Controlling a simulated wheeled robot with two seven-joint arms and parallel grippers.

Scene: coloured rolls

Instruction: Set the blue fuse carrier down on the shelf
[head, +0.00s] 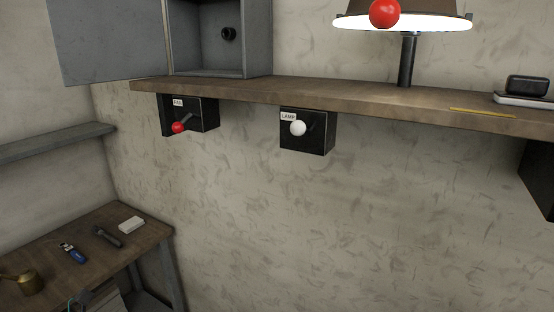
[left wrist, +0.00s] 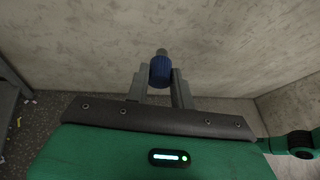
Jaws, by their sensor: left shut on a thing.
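The blue fuse carrier (left wrist: 160,73) is a short, ribbed blue cylinder with a grey tip. It sits between the fingers of my left gripper (left wrist: 158,76), which is shut on it, in the left wrist view. The carrier is clear of any surface in that view, with the pale wall and floor behind it. Two shelves show in the head view: a long wooden shelf (head: 345,104) across the top and a narrow grey shelf (head: 50,142) on the left wall. Neither gripper shows in the head view.
The wooden shelf bears an open grey cabinet (head: 208,71), a lit lamp (head: 408,60) and a dark item on a pale slab (head: 525,100). A FAN box (head: 205,114) and LAMP box (head: 318,133) hang below. A workbench (head: 55,250) holds small items. The grey shelf looks bare.

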